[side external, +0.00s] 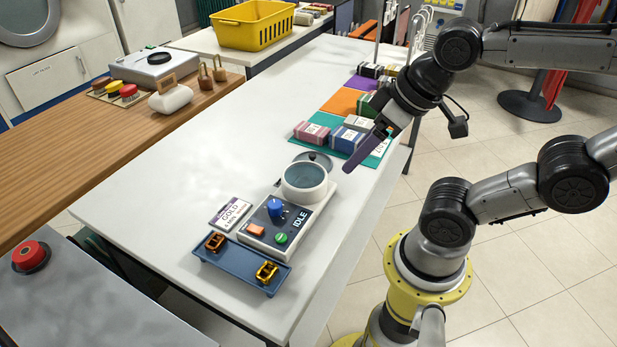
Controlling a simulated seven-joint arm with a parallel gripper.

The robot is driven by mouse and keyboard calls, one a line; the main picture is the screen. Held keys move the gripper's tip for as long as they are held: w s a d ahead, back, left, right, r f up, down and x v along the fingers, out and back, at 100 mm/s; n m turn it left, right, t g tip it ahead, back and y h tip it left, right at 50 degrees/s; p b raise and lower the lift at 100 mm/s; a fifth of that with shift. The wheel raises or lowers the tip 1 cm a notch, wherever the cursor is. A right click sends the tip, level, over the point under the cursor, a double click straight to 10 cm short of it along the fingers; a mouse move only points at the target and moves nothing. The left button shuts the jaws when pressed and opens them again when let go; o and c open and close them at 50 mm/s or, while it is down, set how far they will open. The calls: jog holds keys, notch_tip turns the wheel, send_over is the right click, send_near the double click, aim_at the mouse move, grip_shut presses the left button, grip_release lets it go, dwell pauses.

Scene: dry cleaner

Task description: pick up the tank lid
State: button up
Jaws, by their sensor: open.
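The tank lid appears to be the grey disc with a dark knob (318,156) lying just behind the white round tank (304,195); the tank's rim hides part of it. The tank is uncovered and holds blue-grey liquid.
Pink, white and blue labelled boxes (349,140) stand on coloured mats behind the lid, close to my gripper. A blue tray (236,267) with gold buckles lies in front of the machine. The table's left middle (190,170) is clear.

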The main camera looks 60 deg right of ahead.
dwell(0.5)
jog(key=shift+c, duration=1)
